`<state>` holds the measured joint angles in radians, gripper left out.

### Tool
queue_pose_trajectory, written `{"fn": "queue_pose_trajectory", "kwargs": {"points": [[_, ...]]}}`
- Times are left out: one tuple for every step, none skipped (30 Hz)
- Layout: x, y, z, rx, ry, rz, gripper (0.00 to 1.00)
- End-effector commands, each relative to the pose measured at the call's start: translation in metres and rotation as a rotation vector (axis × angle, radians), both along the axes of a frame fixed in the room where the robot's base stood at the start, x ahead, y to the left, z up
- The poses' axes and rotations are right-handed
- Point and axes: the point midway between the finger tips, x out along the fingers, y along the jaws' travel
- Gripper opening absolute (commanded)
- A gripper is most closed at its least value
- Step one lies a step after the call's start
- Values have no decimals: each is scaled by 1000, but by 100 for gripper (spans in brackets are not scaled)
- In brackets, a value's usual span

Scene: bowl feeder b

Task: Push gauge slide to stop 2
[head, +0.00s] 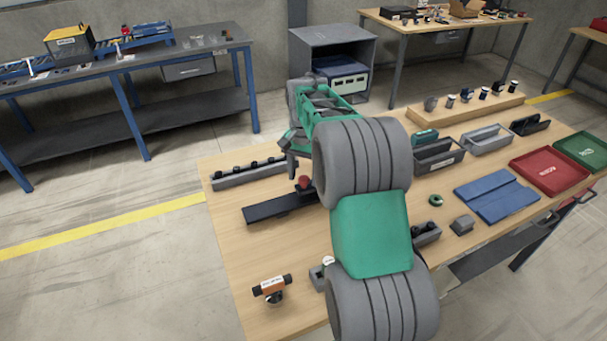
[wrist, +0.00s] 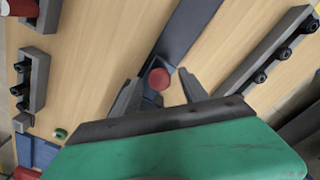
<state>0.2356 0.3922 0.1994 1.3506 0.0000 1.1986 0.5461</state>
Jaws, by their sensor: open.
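The gauge slide's dark rail (head: 268,209) lies on the wooden table, and in the wrist view its upper part (wrist: 190,32) runs up to the right. A red round knob (head: 304,182) stands on the rail in the head view. In the wrist view the same knob (wrist: 159,79) shows between the two fingertips of my gripper (wrist: 160,88). My gripper is open around the knob's position, and I cannot tell if a finger touches it. The stop marks are not readable, and my arm hides the rail's right end in the head view.
A grey strip with several black knobs (head: 250,173) lies just behind the rail. An orange-and-black device (head: 271,288) stands at the front left. Grey bins (head: 438,158), a blue folded mat (head: 497,199) and a red tray (head: 548,174) fill the right side. Bare wood lies left of the rail's front.

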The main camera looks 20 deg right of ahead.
Motion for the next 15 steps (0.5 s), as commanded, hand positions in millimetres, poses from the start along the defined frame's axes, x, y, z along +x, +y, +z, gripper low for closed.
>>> {"fn": "queue_pose_trajectory", "kwargs": {"points": [[0,0,0,0,0,0,52],[0,0,0,0,0,0,52],[0,0,1,0,0,0,52],[0,0,3,0,0,0,52],[0,0,5,0,-1,0,52],[1,0,10,0,-3,0,52],[1,0,15,-1,-2,0,52],[1,0,21,-1,-4,0,52],[1,0,29,-1,-4,0,52],[1,0,36,-1,-4,0,52],[1,0,43,-1,-4,0,52],[1,0,51,-1,-4,0,52],[1,0,56,-1,-4,0,52],[1,0,62,-1,-2,0,52],[1,0,68,-1,-2,0,52]]}}
